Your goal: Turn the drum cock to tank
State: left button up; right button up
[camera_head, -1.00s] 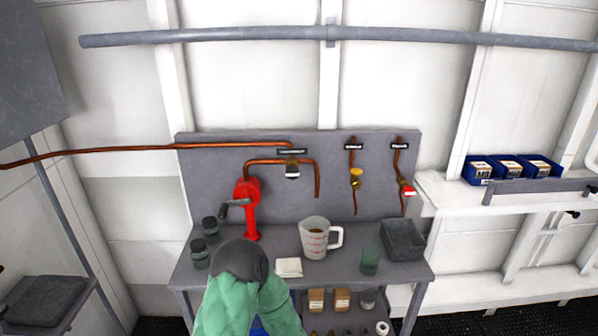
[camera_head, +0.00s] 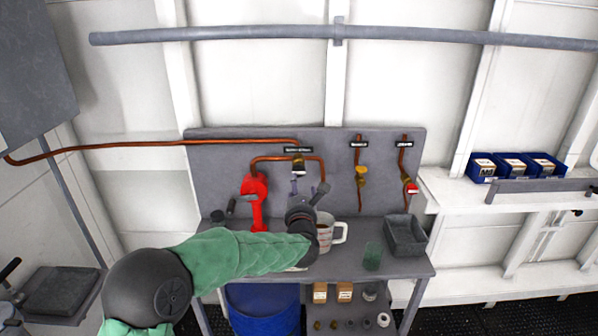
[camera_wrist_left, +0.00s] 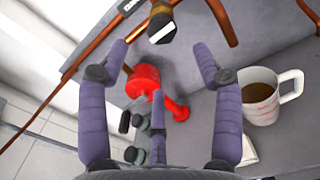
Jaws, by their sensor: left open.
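A brass cock with a dark and white-ended handle (camera_head: 298,167) sits on the copper pipe at the panel's middle, under the widest label (camera_head: 298,149); the lettering is too small to read. It also shows at the top of the left wrist view (camera_wrist_left: 162,26), with its handle pointing toward me. My left gripper (camera_head: 308,189) is open and empty, just below and in front of this cock. My right gripper is out of view.
A red hand pump (camera_head: 256,200) stands left of the gripper. A measuring jug (camera_head: 325,238) with brown liquid is below it, partly behind my arm. A yellow-handled valve (camera_head: 361,176) and a red-handled valve (camera_head: 411,187) are to the right. A grey tray (camera_head: 405,236) is on the bench.

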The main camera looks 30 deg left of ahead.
aim_at(299, 172)
pick_arm(q)
jog(key=x, duration=1)
jog(key=shift+w, duration=0.25)
jog(key=shift+a, duration=0.1)
jog(key=c, duration=1.1)
